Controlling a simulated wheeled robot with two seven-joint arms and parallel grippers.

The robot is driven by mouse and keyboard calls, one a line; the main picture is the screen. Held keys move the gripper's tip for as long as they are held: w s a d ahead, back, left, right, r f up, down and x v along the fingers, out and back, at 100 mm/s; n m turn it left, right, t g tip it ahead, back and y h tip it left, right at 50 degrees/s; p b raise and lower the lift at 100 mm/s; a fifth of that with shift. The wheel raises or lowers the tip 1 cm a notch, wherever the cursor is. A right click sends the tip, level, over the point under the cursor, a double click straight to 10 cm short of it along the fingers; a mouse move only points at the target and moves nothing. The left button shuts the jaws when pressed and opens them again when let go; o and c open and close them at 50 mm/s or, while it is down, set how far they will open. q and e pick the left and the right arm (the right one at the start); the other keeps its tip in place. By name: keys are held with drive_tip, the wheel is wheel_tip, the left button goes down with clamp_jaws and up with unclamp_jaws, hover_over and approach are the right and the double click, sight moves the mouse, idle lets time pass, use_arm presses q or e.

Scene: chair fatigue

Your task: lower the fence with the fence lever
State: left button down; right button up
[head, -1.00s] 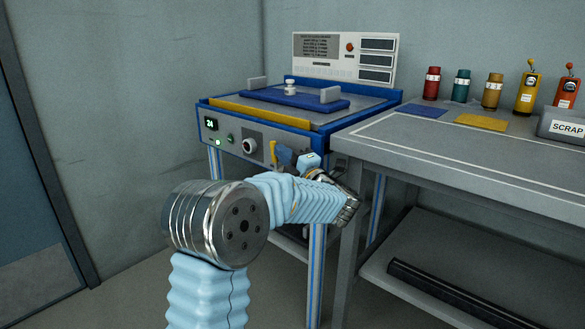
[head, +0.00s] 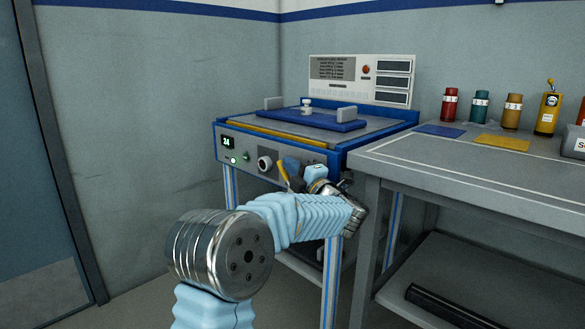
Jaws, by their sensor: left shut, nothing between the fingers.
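The fence (head: 270,133) is the yellow bar along the front top edge of the blue-framed machine. Only a thin strip of it shows, low against the edge. The yellow fence lever (head: 283,173) is on the machine's front panel, right of a round knob, and leans with its top to the left. My left gripper (head: 292,166) is shut and empty, just right of the lever. I cannot tell whether it touches the lever, and my wrist and arm hide part of the panel there. My right gripper is not in view.
A blue plate (head: 305,117) with grey end blocks and a small white object lies on the machine top. A grey bench (head: 480,165) stands close on the right, with coloured bottles along its back. The floor at the left is clear.

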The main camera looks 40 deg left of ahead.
use_arm(q)
drive_tip(key=v, duration=1.4)
